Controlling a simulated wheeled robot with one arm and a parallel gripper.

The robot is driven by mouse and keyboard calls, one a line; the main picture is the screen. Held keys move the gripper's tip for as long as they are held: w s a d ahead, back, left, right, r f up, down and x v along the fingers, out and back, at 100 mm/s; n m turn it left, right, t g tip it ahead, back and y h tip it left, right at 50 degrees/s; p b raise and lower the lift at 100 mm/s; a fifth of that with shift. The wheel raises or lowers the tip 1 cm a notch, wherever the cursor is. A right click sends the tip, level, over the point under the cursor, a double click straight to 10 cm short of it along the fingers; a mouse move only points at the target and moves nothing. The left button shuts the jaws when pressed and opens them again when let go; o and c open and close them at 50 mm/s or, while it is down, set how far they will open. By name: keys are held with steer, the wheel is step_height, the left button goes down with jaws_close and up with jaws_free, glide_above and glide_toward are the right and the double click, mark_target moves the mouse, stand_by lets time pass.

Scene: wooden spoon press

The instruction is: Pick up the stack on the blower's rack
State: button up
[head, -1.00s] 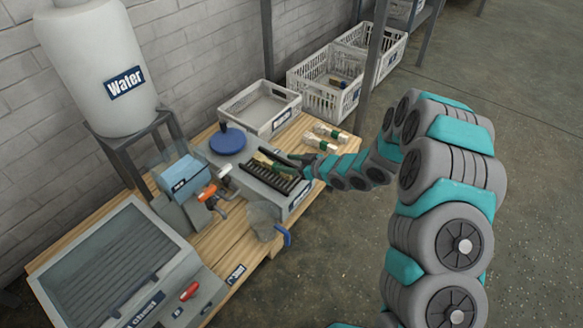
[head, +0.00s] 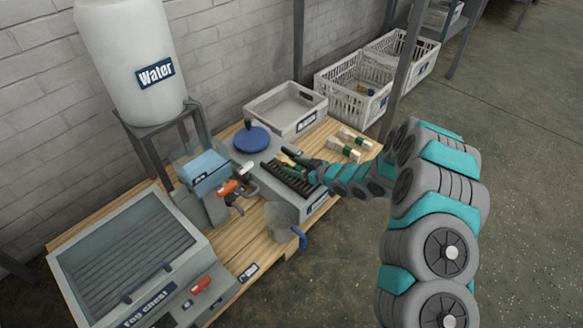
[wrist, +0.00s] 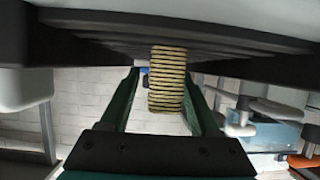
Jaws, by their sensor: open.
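The stack (wrist: 167,80), a pale wooden pile of many thin layers, stands between the two dark green fingers of my gripper (wrist: 167,95) in the wrist view. The fingers are open, one on each side of it, with visible gaps; I see no firm contact. In the head view my gripper (head: 298,158) is over the dark slatted rack (head: 288,180) on top of the grey blower (head: 314,204). There the fingers and arm largely hide the stack. The rack's slats also show in the wrist view (wrist: 235,40).
A blue round lid (head: 251,139) is left of the rack. A white tray (head: 290,122) is behind it. Banded wooden bundles (head: 344,151) lie to the right. A clear jug with a blue handle (head: 284,222) and a blue-topped press (head: 204,172) stand close in front and left.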

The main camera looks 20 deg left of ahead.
steer(key=shift+a+f, duration=0.1)
steer(key=shift+a, duration=0.15)
jaws_close()
stand_by(0.4)
